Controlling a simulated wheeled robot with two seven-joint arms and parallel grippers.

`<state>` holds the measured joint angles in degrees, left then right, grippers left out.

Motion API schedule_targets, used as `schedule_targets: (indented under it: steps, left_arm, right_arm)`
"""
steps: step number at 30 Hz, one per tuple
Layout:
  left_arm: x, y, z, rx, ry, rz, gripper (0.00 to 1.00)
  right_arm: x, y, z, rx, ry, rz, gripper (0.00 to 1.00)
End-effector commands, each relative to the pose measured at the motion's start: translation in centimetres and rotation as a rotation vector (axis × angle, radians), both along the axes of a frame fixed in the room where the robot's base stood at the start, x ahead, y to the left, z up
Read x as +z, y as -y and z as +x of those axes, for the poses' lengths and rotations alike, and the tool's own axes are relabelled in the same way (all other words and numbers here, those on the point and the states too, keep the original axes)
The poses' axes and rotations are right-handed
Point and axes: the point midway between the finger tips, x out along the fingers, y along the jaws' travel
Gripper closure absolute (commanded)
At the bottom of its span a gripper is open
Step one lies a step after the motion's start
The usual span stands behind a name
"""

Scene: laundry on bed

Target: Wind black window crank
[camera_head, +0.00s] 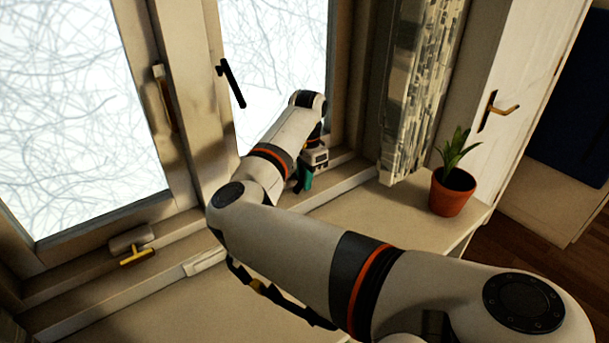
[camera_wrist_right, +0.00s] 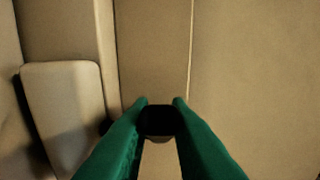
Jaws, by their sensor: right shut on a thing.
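My right gripper (camera_head: 304,180) is low at the right window, just above the sill, with its green fingers pointing down. In the right wrist view the gripper (camera_wrist_right: 160,103) is shut on a small black end piece, which I take to be the knob of the black window crank (camera_wrist_right: 159,122). The rest of the crank is hidden by the fingers and my arm in the head view. A beige block (camera_wrist_right: 65,105), possibly the crank's housing, is at the left of the wrist view. My left gripper is not in view.
A yellow crank (camera_head: 136,256) with a grey housing (camera_head: 131,239) is on the left sill. A potted plant (camera_head: 451,190) and curtain (camera_head: 415,90) are at right.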

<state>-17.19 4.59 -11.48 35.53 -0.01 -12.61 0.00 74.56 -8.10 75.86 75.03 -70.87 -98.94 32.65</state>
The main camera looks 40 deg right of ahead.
Motion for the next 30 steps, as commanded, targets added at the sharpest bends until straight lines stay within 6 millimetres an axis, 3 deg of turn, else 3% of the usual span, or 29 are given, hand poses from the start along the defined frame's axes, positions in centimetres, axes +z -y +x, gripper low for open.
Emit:
schedule_targets:
  steps: [13,30]
  left_arm:
    - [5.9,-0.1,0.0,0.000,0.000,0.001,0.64]
    - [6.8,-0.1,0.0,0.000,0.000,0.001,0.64]
  right_arm:
    - [0.3,0.5,-0.1,-0.001,0.033,0.319,1.00]
    - [-0.7,0.7,-0.1,0.001,0.082,0.737,1.00]
